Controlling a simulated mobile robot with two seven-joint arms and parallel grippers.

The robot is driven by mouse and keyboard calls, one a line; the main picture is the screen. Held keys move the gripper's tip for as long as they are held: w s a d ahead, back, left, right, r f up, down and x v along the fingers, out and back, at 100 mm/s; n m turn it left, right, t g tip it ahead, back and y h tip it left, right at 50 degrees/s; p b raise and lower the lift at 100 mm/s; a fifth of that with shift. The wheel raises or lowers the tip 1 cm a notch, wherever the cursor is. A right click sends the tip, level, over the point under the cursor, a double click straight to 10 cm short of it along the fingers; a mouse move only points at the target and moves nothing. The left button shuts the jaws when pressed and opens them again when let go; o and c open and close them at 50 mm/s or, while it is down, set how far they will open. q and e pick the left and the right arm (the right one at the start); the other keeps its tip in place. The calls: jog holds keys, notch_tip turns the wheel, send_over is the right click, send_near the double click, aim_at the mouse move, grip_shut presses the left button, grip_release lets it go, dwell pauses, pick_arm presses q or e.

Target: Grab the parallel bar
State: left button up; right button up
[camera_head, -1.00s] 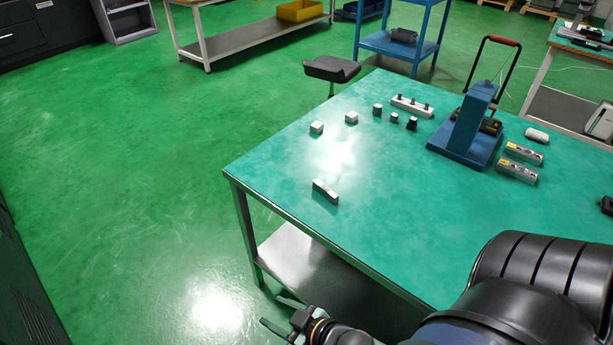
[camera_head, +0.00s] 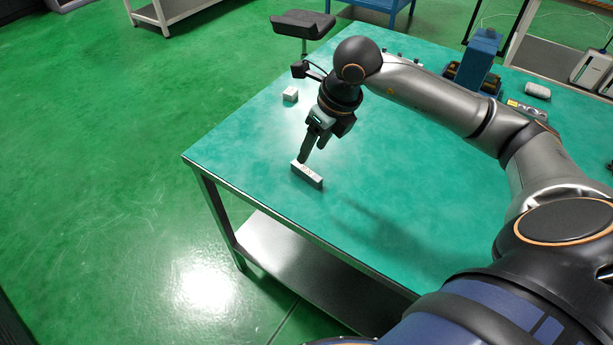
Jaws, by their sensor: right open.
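The parallel bar (camera_head: 312,178), a small grey metal block with holes in its side, lies on the green tabletop (camera_head: 250,150) near its left edge. My right gripper (camera_head: 304,160) points down at the bar's far end, with its fingertips just above or beside it; I cannot tell whether they touch. The fingers overlap in this view, so the gap between them is hidden. The bar rests on the table and is not gripped. My left gripper is not in view.
A small light block (camera_head: 290,94) stands behind my right gripper. A blue stand (camera_head: 480,55), a white rounded item (camera_head: 537,91) and a metal block (camera_head: 527,110) are at the back right. A black stool (camera_head: 303,24) stands beyond the table. The table's front left is clear.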

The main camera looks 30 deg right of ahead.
send_over(307, 170)
jog(key=s, duration=0.2)
jog(key=shift+h, duration=0.4)
notch_tip(307, 170, down, 6)
jog(key=shift+s+f, duration=0.1)
jog(key=shift+x, duration=2.75)
jog(key=shift+d, duration=0.2)
jog(key=shift+f, duration=0.2)
grip_shut()
jog(key=shift+r, duration=0.1)
